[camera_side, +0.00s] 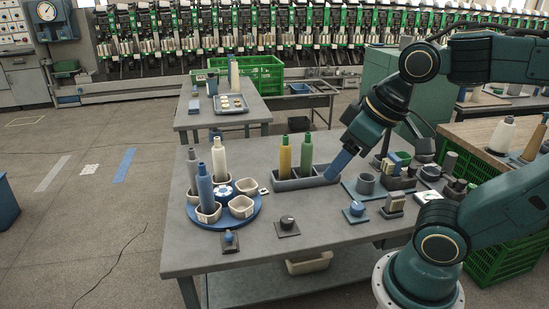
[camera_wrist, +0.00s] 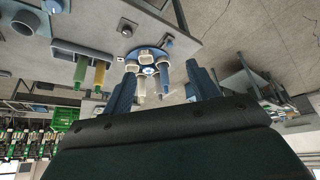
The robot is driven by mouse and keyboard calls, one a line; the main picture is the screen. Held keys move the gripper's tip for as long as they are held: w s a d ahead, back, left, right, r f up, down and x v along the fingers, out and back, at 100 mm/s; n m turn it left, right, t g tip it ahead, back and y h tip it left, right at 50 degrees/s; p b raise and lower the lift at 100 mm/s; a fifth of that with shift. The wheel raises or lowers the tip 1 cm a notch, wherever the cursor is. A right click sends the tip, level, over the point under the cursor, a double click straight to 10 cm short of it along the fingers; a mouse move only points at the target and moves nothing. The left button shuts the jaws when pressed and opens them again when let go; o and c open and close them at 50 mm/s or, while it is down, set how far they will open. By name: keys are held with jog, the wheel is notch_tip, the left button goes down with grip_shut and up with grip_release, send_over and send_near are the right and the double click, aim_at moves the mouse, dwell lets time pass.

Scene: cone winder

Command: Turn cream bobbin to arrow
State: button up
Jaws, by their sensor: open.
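The cream bobbin (camera_side: 219,158) stands upright at the back of a round blue turntable (camera_side: 229,219). Two pale cups (camera_side: 241,207) on the right look empty. A small white card (camera_side: 263,191) with a dark mark lies beside the turntable's right edge; I cannot tell if it is the arrow. My gripper (camera_side: 332,175) is open and empty, to the right of the turntable. In the wrist view its two blue fingers (camera_wrist: 160,70) are spread, with the turntable (camera_wrist: 132,54) beyond them.
A grey tray (camera_side: 300,184) with yellow and green bobbins stands between turntable and gripper. Fixtures and a grey cup (camera_side: 365,184) crowd the right side.

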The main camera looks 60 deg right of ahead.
jog(key=w+d+f+g, duration=0.1)
jog(key=w+d+f, duration=0.1)
jog(key=w, duration=0.4)
jog(key=n+g, duration=0.2)
jog(key=g, duration=0.2)
send_over(286, 219)
notch_tip(286, 219, down, 16)
jog(key=shift+w+d+f, duration=0.1)
jog(key=shift+d+f, duration=0.05)
jog(key=shift+f, duration=0.4)
jog(key=shift+f, duration=0.1)
jog(key=shift+f, duration=6.75)
